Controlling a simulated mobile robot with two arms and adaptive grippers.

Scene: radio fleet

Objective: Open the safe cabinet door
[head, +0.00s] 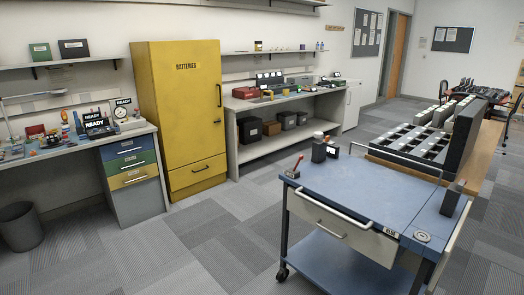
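A tall yellow cabinet (180,115) labelled "BATTERIES" stands against the back wall, left of the middle in the head view. Its tall door looks shut, with a dark vertical handle (219,95) near the right edge and a small dark spot below it, perhaps a lock. A drawer (197,172) with a dark handle is below the door and looks shut. No lettering on it reads "safe". Neither of my grippers is in view.
A blue cart (375,200) stands in the right foreground. A workbench with drawers (135,165) is left of the cabinet, with a dark bin (20,228) near it. A white shelf bench (285,153) is to its right. Carpet (205,235) before the cabinet is clear.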

